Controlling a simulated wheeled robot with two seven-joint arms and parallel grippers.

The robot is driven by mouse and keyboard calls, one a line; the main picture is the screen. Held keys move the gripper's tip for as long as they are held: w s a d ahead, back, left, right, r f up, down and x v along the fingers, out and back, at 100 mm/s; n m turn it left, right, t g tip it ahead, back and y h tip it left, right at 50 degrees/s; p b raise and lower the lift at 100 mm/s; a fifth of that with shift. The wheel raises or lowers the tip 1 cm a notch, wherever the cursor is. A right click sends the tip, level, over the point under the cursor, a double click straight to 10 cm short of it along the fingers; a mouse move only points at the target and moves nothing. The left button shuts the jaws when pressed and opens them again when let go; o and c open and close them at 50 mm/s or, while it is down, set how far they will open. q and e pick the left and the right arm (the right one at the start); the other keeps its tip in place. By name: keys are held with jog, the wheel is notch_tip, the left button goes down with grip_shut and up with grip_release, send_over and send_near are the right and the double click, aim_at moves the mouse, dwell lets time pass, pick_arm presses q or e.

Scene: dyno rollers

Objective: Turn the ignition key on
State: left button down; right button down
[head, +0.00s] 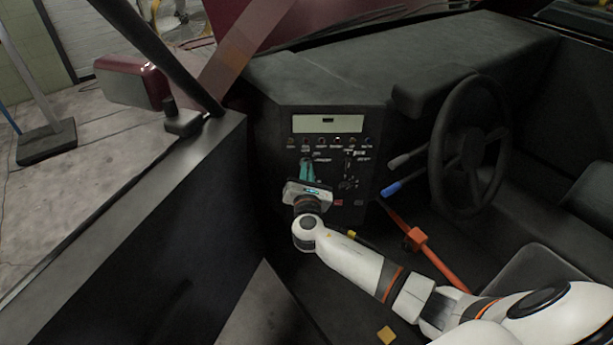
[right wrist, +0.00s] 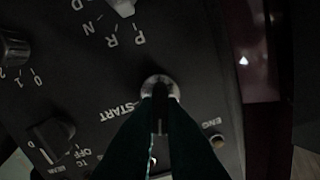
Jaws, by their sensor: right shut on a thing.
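The ignition key switch (right wrist: 159,84) sits on the black dash panel, beside the word START in the right wrist view. My right gripper (right wrist: 160,100) has its two dark fingers closed around the key, with the key's body mostly hidden between them. In the head view my right gripper (head: 307,170) reaches the lower left part of the panel (head: 330,145), and its hand hides the key there. My left gripper is not in view.
In the right wrist view, a gear selector (right wrist: 122,6) marked N, R, P and two black knobs (right wrist: 52,138) lie close by. In the head view, a steering wheel (head: 470,145), stalk levers (head: 404,185) and an orange lever (head: 418,240) stand to the right.

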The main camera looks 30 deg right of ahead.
jog(key=m+b, duration=0.2)
jog(key=m, duration=0.2)
jog(key=shift+d+f+m+b, duration=0.1)
jog(key=shift+m+b, duration=0.2)
jog(key=shift+b, duration=0.05)
dwell(0.4)
jog(key=c, duration=1.5)
grip_release()
jog(key=shift+s, duration=0.15)
jog(key=v, duration=1.2)
jog(key=shift+b, duration=0.3)
